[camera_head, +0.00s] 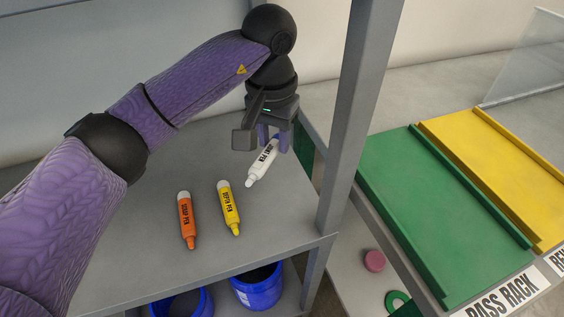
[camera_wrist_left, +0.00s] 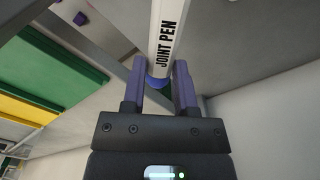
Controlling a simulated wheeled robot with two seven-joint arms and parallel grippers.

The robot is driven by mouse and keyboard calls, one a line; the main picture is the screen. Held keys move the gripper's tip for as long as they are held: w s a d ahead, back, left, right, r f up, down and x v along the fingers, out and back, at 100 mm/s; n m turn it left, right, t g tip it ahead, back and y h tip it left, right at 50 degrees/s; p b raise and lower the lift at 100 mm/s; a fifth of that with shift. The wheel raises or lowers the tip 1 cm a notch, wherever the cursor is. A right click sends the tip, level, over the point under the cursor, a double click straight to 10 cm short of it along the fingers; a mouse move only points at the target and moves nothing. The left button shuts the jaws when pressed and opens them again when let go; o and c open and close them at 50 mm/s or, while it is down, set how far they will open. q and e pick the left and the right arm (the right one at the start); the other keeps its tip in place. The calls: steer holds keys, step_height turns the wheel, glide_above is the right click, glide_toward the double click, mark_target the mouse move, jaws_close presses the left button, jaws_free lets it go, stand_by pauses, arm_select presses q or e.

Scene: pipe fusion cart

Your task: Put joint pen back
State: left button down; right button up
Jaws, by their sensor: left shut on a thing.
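The joint pen (camera_head: 262,164) is white with black lettering and a blue end. My left gripper (camera_head: 275,142) is shut on its blue end, above the right part of the grey cart top (camera_head: 180,160). The pen slants toward the lower left; I cannot tell whether its tip touches the surface. In the left wrist view the joint pen (camera_wrist_left: 166,40) extends up from between the purple fingers (camera_wrist_left: 160,82). A yellow pen (camera_head: 229,207) and an orange pen (camera_head: 187,219) lie to its left on the cart top. My right gripper is not in view.
A grey upright post (camera_head: 352,120) stands just right of my left gripper. Beyond it are a green tray (camera_head: 440,210) labelled pass rack and a yellow tray (camera_head: 505,165). Blue bins (camera_head: 257,290) sit below the cart top. A pink disc (camera_head: 374,261) and green ring (camera_head: 397,301) lie lower right.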

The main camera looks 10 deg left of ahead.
mark_target(276, 186)
arm_select(q)
steer(key=shift+w+f, duration=0.4)
steer(key=shift+f, duration=0.1)
steer(key=f+b, duration=0.1)
steer(key=f, duration=0.2)
steer(key=f+b, duration=0.1)
steer(key=f, duration=0.2)
steer(key=f+b, duration=0.1)
steer(key=f, duration=0.2)
steer(key=shift+s, duration=0.35)
steer(key=shift+r, duration=0.1)
steer(key=shift+c, duration=1.9)
jaws_free()
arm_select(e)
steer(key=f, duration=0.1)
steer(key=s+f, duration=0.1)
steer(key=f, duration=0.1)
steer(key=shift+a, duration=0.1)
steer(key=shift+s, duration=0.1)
arm_select(q)
step_height(276, 186, up, 11)
steer(key=p, duration=0.3)
steer(key=shift+r+p, duration=0.15)
steer(key=shift+p, duration=0.15)
steer(key=shift+r, duration=0.4)
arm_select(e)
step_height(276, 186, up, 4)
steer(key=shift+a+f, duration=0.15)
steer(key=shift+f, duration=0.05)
